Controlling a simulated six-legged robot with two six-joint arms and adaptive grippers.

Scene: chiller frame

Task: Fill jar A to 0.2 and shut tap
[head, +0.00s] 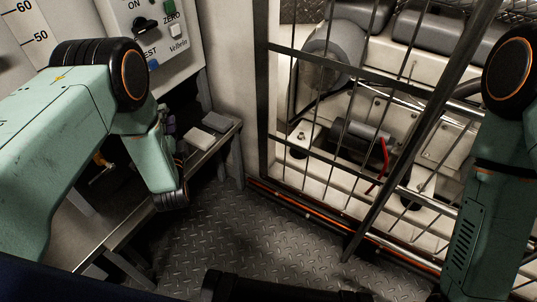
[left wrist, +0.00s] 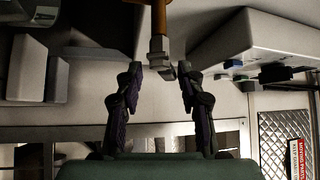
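A brass-coloured fitting (head: 101,160), probably the tap, shows partly behind my left arm in the head view. In the left wrist view a brownish-orange rod with a grey end fitting (left wrist: 158,50) comes down from the top edge; I cannot tell for sure that it is the tap. My left gripper (left wrist: 161,76) is open, with its two dark fingers apart on either side below that fitting and nothing held. In the head view my left gripper (head: 169,124) is mostly hidden by its own wrist. Jar A cannot be made out. My right gripper is out of view.
A white panel (head: 180,48) with a black knob and buttons stands behind my left arm. A narrow metal shelf (head: 213,141) carries small pale blocks. A barred metal gate (head: 350,110) encloses machinery on the right. The chequered floor (head: 270,225) between is clear.

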